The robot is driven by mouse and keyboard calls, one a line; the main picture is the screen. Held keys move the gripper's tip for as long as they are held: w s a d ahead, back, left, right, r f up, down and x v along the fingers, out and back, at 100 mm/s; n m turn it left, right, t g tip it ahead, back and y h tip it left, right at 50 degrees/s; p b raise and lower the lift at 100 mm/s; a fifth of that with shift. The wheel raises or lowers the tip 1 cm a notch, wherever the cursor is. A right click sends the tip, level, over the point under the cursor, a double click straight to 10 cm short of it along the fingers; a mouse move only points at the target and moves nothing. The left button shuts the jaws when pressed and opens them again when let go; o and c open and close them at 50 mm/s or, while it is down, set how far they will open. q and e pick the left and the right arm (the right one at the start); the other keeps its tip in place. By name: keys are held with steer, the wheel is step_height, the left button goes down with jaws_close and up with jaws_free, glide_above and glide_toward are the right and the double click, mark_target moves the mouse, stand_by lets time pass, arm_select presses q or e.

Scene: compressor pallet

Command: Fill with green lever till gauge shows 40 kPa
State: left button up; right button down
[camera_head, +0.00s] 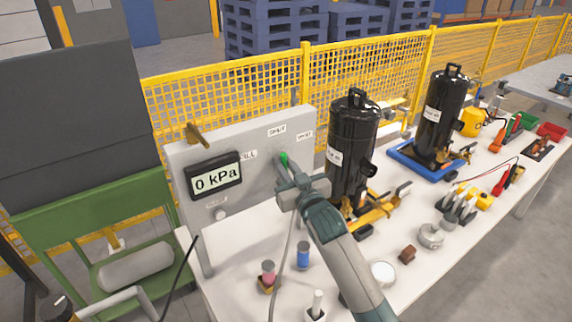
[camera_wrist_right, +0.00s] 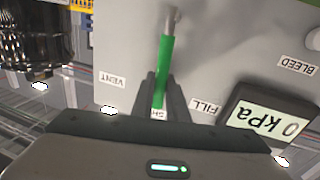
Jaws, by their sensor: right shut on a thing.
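The green lever (camera_head: 284,158) is on a grey panel (camera_head: 250,140), between labels FILL, SHUT and VENT. In the right wrist view, which is upside down, the green lever (camera_wrist_right: 165,62) points at the SHUT label, partly covered by my fingers. My right gripper (camera_head: 285,173) is shut on the green lever, and its two fingers (camera_wrist_right: 164,95) stand on either side of the handle. The gauge (camera_head: 215,177) on the panel reads 0 kPa, and the gauge display (camera_wrist_right: 268,118) also shows in the wrist view. My left gripper is not in view.
A black compressor (camera_head: 351,140) stands right of the panel, close to my right arm. Another compressor (camera_head: 436,112) is farther right on a blue tray. Small parts, including a blue cylinder (camera_head: 303,255), lie on the white table (camera_head: 235,280). A yellow mesh fence (camera_head: 370,65) runs behind.

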steer(key=a+n, duration=0.1)
steer(key=s+a+n+b, duration=0.1)
steer(key=n, duration=0.1)
steer(key=s+a+f+n, duration=0.1)
steer(key=shift+f+n+t+y, duration=0.1)
steer(key=shift+n+t+y, duration=0.2)
steer(key=shift+s+a+f+n+y+b, duration=0.15)
steer(key=shift+s+a+f+n+b, duration=0.2)
steer(key=shift+n, duration=0.5)
steer(key=shift+s+a+f+n+y+b, duration=0.15)
steer(key=shift+a+f+n+b, duration=0.25)
steer(key=shift+n, duration=0.5)
steer(key=shift+s+a+f+n+y+b, duration=0.1)
steer(key=shift+s+a+f+n+b, duration=0.3)
steer(key=shift+n, duration=0.45)
steer(key=shift+w+r, duration=0.1)
steer(key=c, duration=1.7)
jaws_free()
steer(key=shift+c, duration=0.2)
